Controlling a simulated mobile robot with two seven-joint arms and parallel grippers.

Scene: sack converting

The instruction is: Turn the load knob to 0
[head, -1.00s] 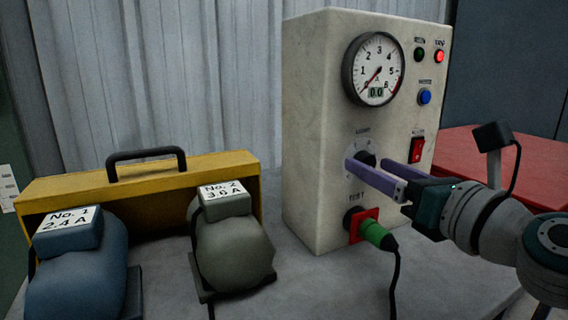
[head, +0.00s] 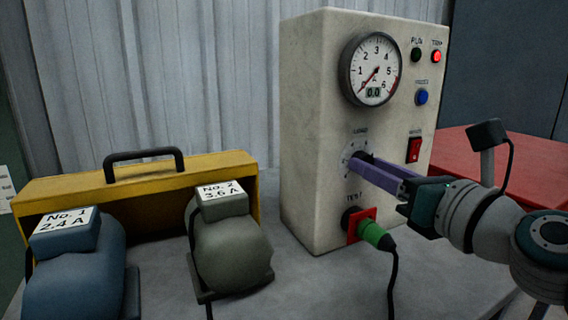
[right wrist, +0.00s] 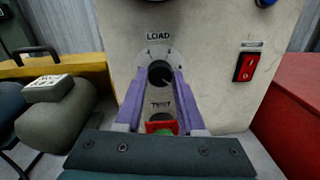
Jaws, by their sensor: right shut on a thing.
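The load knob (right wrist: 160,73) is a dark round knob under the LOAD label on the front of a pale test box (head: 312,140). In the head view the purple fingers mostly hide it. My right gripper (head: 360,166) is shut on the knob, with one finger on each side of it in the right wrist view. A pale dial plate with marks surrounds the knob; I cannot read which mark it points to. The gauge (head: 372,70) above has a digital readout of 0.0. My left gripper is not in view.
A green plug (head: 375,235) with a black cable sits in the TEST socket below the knob. A red switch (head: 414,150), a blue button (head: 421,97) and a lit red TRIP lamp (head: 436,57) are nearby. Two labelled motors stand left, before a yellow case (head: 60,190).

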